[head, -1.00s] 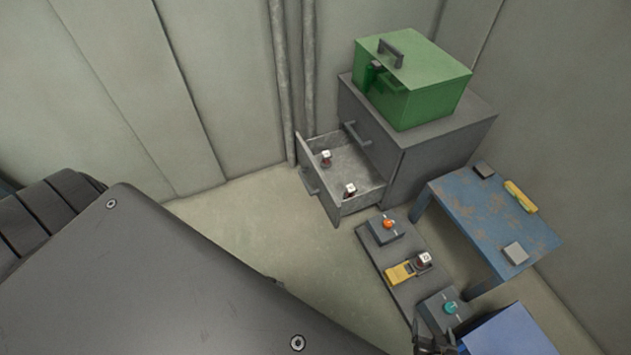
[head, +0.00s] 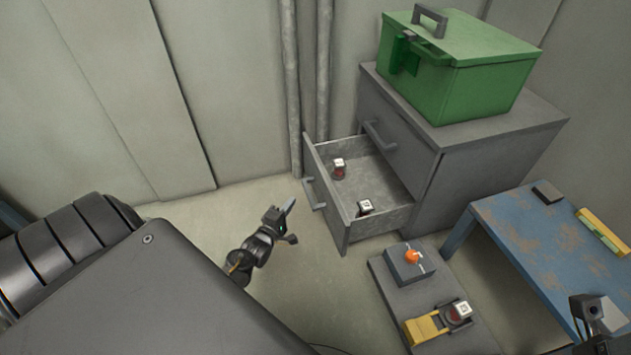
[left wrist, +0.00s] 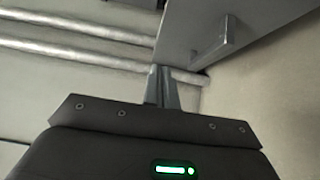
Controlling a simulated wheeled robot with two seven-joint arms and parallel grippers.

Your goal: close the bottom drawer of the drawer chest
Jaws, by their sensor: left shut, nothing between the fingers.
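The grey drawer chest (head: 480,160) stands against the back wall.
A green box (head: 470,85) sits on the chest. The upper drawer's handle (head: 380,136) shows, that drawer shut. A grey board (head: 395,290) with small devices lies on the floor before the chest. A blue worn table (head: 530,235) stands at right. Floor left of the drawer is clear.

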